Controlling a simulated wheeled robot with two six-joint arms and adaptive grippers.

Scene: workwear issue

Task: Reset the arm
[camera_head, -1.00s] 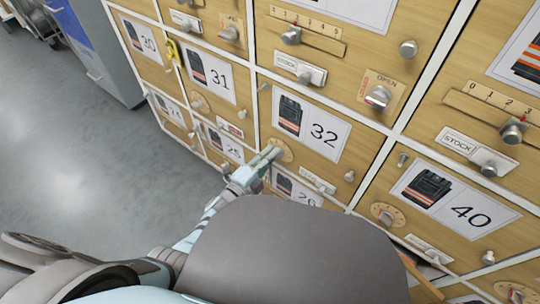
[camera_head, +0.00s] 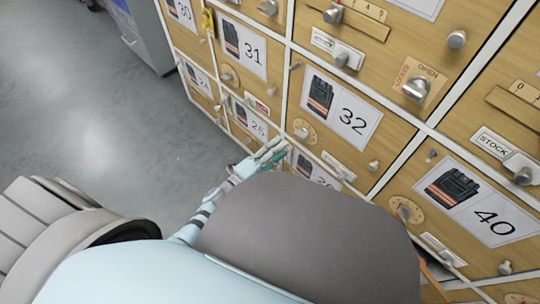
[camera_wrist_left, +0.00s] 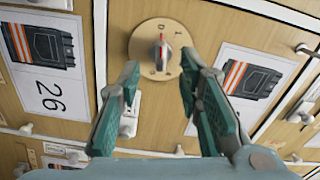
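My left gripper (camera_head: 270,153) is open and empty, in front of the wooden locker doors. In the left wrist view its two green-padded fingers (camera_wrist_left: 160,68) stand apart, with nothing between them. Just beyond the fingertips is a round wooden dial (camera_wrist_left: 147,40) with a metal, red-marked pointer knob. In the head view the dial on door 32 (camera_head: 305,131) is up and right of my gripper, uncovered. My right gripper is not in view.
The locker wall has several numbered doors, including 31 (camera_head: 242,47) and 40 (camera_head: 494,222), with knobs and sliders sticking out. A label 26 (camera_wrist_left: 44,70) shows in the left wrist view. A grey cabinet (camera_head: 150,48) stands at the back left. The grey floor (camera_head: 95,120) at left is clear.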

